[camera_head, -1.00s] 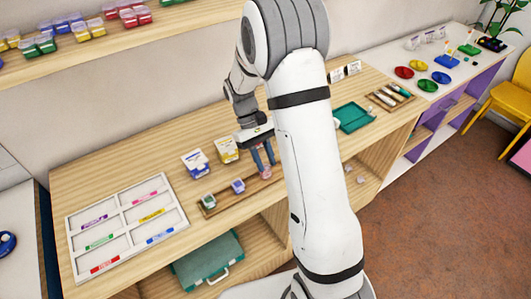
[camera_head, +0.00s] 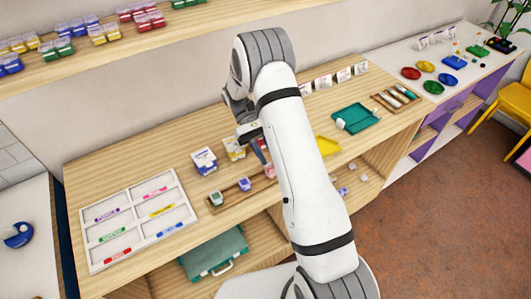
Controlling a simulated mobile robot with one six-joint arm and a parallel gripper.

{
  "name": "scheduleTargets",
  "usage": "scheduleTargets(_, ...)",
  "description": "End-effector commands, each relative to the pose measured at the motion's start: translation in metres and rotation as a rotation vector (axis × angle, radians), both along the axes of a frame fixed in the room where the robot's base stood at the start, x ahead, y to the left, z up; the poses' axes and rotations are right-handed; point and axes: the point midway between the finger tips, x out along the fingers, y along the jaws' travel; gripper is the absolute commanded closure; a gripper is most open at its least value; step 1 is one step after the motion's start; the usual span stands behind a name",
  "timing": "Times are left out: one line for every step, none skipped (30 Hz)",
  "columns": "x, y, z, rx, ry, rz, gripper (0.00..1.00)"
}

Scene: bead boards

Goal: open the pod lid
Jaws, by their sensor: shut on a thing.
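A wooden tray (camera_head: 228,199) on the bench holds a row of small pods. A green pod (camera_head: 216,198) and a purple pod (camera_head: 244,184) sit in it, to the left of my gripper. A red-pink pod (camera_head: 269,171) is at the tray's right end, partly hidden by my arm. My gripper (camera_head: 262,160) points down at this red pod, its blue fingers shut on it. The fingertips are small and partly covered, so I cannot tell whether they hold the lid or the body, or whether the lid is raised.
A white box with blue (camera_head: 204,161) and a yellow-white box (camera_head: 234,149) stand just behind the tray. A white sorting tray (camera_head: 85,240) with coloured labels lies left. A teal tray (camera_head: 368,117) and a yellow tray (camera_head: 327,145) lie right of my arm. A shelf (camera_head: 180,30) hangs above.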

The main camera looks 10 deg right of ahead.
Motion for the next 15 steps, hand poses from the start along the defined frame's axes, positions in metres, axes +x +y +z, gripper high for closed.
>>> scheduleTargets(-0.0004, 0.0001, -0.002, 0.001, 0.001, 0.0, 0.97)
scheduleTargets(-0.0004, 0.0001, -0.0021, 0.001, 0.001, 0.0, 0.97)
scheduleTargets(-0.0005, 0.0001, -0.0022, 0.001, 0.001, 0.0, 0.97)
scheduleTargets(-0.0005, 0.0001, -0.0022, 0.001, 0.0, 0.0, 0.97)
scheduleTargets(-0.0005, 0.0001, -0.0022, 0.001, 0.0, 0.0, 0.97)
scheduleTargets(-0.0005, 0.0002, -0.0022, 0.001, 0.0, 0.0, 0.97)
scheduleTargets(-0.0006, 0.0001, -0.0023, 0.001, 0.0, 0.0, 0.97)
scheduleTargets(-0.0006, 0.0002, -0.0023, 0.001, 0.0, 0.0, 0.97)
scheduleTargets(-0.0006, 0.0002, -0.0023, 0.001, 0.0, 0.0, 0.72)
scheduleTargets(-0.0006, 0.0002, -0.0022, 0.001, 0.0, 0.0, 0.69)
scheduleTargets(-0.0006, 0.0002, -0.0022, 0.001, 0.0, 0.0, 0.67)
scheduleTargets(-0.0005, 0.0003, -0.0019, 0.001, 0.0, 0.0, 0.63)
scheduleTargets(-0.0004, 0.0003, -0.0018, 0.001, 0.0, 0.0, 0.61)
scheduleTargets(-0.0004, 0.0003, -0.0016, 0.001, 0.0, 0.0, 0.59)
scheduleTargets(-0.0004, 0.0003, -0.0015, 0.001, 0.0, 0.0, 0.55)
